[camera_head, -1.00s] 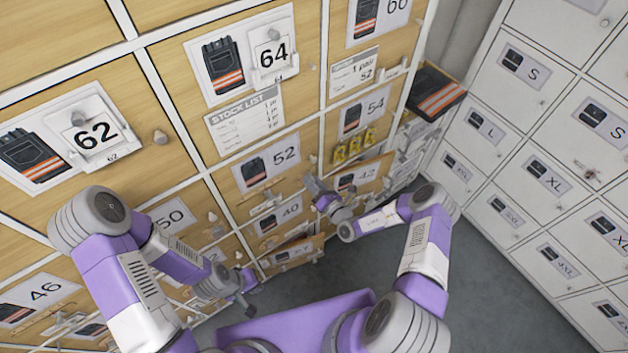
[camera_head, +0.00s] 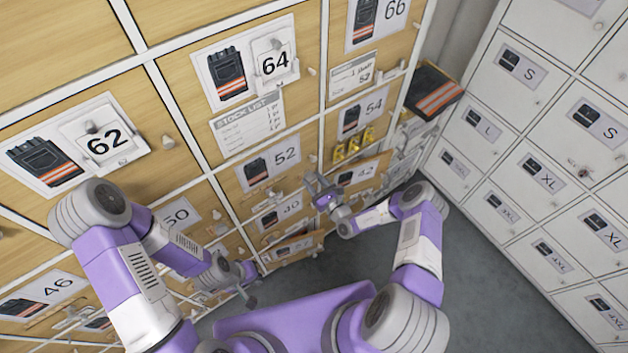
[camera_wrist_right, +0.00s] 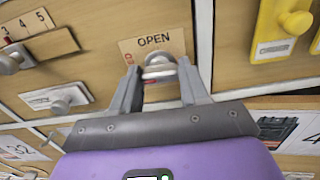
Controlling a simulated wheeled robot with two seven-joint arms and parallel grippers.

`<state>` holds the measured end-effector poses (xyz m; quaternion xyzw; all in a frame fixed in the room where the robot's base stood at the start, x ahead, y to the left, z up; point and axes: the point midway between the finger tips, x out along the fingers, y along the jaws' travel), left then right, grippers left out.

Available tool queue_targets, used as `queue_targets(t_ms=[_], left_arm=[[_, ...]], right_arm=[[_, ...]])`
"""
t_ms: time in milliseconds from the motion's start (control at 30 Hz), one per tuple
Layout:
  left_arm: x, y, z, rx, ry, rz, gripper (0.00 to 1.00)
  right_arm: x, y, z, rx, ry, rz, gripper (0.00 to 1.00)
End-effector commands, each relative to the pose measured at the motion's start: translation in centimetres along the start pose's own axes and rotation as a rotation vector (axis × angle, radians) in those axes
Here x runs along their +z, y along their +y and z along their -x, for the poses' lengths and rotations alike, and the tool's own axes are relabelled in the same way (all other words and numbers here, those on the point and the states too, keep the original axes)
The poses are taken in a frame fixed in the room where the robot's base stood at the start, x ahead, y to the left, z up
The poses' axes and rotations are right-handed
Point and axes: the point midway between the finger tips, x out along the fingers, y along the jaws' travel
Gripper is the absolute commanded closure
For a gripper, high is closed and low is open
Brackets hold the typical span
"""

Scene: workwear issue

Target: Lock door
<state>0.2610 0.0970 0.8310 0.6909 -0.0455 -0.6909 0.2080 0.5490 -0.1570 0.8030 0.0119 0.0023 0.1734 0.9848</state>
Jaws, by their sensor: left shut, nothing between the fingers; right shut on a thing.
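My right gripper (camera_head: 310,180) is at the right edge of the wooden door marked 52 (camera_head: 262,178), beside the white divider. In the right wrist view my right gripper (camera_wrist_right: 160,88) is shut on a grey metal latch knob (camera_wrist_right: 160,68). The knob sits under a tan plate reading OPEN (camera_wrist_right: 153,40), on wood left of a white divider. The fingers hide part of the knob, and its exact turn is hard to tell. My left gripper (camera_head: 248,297) is shut and empty, low at the left in front of the lower doors.
Yellow tags (camera_head: 353,145) hang right of the divider; one yellow piece with a knob (camera_wrist_right: 285,25) is close in the right wrist view. Lower panels near 42 (camera_head: 362,172) and below 40 (camera_head: 295,248) look tilted outward. White lockers (camera_head: 540,180) stand at right; grey floor lies between.

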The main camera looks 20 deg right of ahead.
Motion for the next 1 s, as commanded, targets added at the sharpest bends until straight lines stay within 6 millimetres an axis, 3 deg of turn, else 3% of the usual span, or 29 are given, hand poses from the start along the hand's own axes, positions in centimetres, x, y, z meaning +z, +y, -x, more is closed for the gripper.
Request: queue_targets(t_ms=[600, 633, 700, 800, 1000], left_arm=[[0.01, 0.06, 0.17, 0.0, 0.0, 0.0, 1.0], [0.01, 0.06, 0.17, 0.0, 0.0, 0.0, 1.0], [0.01, 0.06, 0.17, 0.0, 0.0, 0.0, 1.0], [0.01, 0.06, 0.17, 0.0, 0.0, 0.0, 1.0], [0.01, 0.07, 0.17, 0.0, 0.0, 0.0, 1.0]], right_arm=[[0.0, 0.0, 0.0, 0.0, -0.001, 0.042, 0.86], [0.0, 0.0, 0.0, 0.0, -0.001, 0.042, 0.52], [0.0, -0.01, 0.0, 0.0, -0.001, 0.042, 0.42], [0.0, -0.01, 0.0, 0.0, 0.0, 0.041, 0.3], [0.0, -0.01, 0.0, 0.0, 0.0, 0.04, 0.3]])
